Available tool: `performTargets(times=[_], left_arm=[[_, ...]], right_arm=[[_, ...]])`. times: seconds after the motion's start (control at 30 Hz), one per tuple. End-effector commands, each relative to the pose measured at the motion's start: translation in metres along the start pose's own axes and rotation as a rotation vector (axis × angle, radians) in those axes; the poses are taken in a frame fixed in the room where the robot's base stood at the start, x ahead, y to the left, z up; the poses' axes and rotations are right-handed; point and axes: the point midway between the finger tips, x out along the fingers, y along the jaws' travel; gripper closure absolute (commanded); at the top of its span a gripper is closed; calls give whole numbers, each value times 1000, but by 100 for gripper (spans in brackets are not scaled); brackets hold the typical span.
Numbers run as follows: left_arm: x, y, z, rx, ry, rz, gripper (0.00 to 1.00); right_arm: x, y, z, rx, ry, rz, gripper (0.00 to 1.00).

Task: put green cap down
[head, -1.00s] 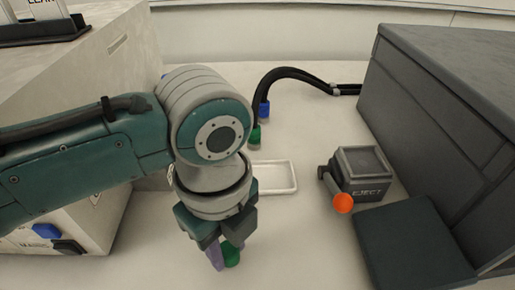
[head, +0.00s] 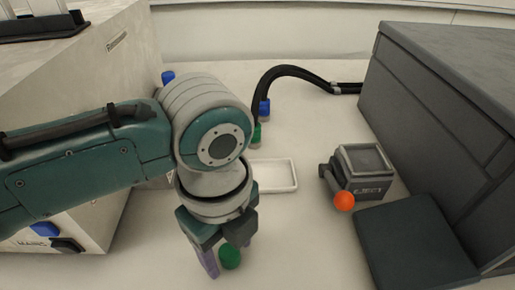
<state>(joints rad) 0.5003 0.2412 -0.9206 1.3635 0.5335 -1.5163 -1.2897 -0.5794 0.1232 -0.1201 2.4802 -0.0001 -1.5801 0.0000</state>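The green cap (head: 229,257) is at the lower middle of the head view, on or just above the pale table top. My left gripper (head: 226,262) points down over it. Its purple left finger stands spread to the left of the cap, and the gripper looks open around the cap. The right finger is mostly hidden behind the cap and the gripper body. My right gripper is not in view.
A white shallow tray (head: 275,188) lies behind the gripper. A grey EJECT device (head: 362,172) with an orange knob (head: 344,201) stands to the right, near a dark flat panel (head: 415,245) and a large dark box (head: 440,110). Black hoses (head: 290,72) end in blue and green fittings.

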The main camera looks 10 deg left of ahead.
Motion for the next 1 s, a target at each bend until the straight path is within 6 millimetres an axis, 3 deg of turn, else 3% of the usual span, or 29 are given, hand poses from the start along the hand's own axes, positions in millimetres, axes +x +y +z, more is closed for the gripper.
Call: performTargets(times=[0.23, 0.37, 0.8, 1.0], left_arm=[[-1, 0, 0, 0, 0, 0, 37], [-13, 0, 0, 0, 0, -2, 37], [-107, -1, 0, 1, -1, -4, 37], [-129, -1, 0, -1, 0, -1, 37]], right_arm=[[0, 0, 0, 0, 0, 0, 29], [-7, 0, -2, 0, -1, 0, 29], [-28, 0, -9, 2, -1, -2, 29], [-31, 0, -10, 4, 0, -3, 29]])
